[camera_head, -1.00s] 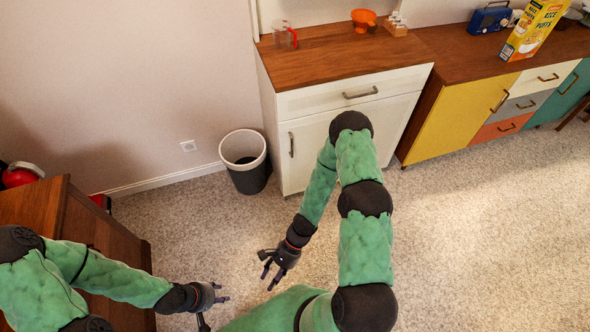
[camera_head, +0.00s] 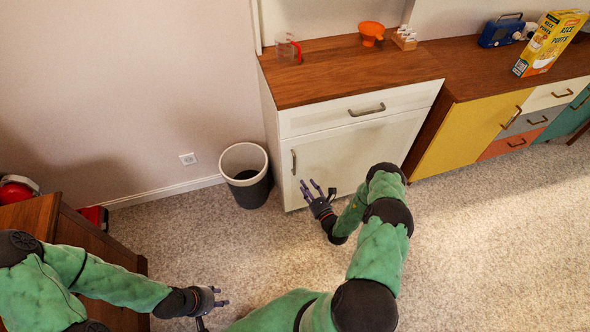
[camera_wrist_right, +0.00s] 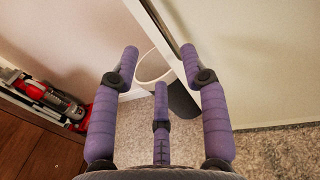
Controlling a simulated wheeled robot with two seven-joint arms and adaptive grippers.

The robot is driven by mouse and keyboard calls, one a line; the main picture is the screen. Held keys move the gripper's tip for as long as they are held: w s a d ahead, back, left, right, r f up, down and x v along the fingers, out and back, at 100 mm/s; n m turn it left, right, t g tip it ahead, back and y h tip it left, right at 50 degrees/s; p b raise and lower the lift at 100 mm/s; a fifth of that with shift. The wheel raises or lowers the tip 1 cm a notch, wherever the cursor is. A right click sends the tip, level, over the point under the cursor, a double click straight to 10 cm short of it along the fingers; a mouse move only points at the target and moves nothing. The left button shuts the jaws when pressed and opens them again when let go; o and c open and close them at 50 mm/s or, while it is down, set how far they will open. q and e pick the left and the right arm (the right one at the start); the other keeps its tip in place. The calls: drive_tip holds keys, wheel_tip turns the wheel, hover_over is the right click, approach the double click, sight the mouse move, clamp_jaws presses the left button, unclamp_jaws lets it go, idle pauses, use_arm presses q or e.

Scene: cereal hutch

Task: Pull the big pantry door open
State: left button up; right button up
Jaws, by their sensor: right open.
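The white pantry door (camera_head: 345,160) is closed, under a drawer of the white cabinet. Its vertical metal handle (camera_head: 294,162) is near the door's left edge. My right gripper (camera_head: 312,188) is open and empty, below and right of the handle in the head view, with its fingers pointing up toward it. In the right wrist view my right gripper's purple fingers (camera_wrist_right: 162,70) are spread, with the pale door (camera_wrist_right: 240,50) at right and a grey bar, likely the handle, partly behind a fingertip. My left gripper (camera_head: 220,296) is open and empty at lower left, over the floor.
A dark bin with a white rim (camera_head: 244,150) stands just left of the cabinet. A brown wooden cabinet (camera_head: 85,240) is at lower left, with red objects by it. A yellow-doored sideboard (camera_head: 465,135) adjoins at right. The carpet (camera_head: 490,240) at lower right is clear.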

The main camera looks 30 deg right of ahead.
sight(294, 167)
drive_tip(key=w+b, duration=0.2)
drive_tip(key=w, duration=0.7)
drive_tip(key=shift+d+f+b, duration=0.1)
drive_tip(key=shift+b, duration=0.3)
drive_tip(key=shift+w, duration=0.7)
drive_tip(key=shift+c, duration=0.3)
clamp_jaws()
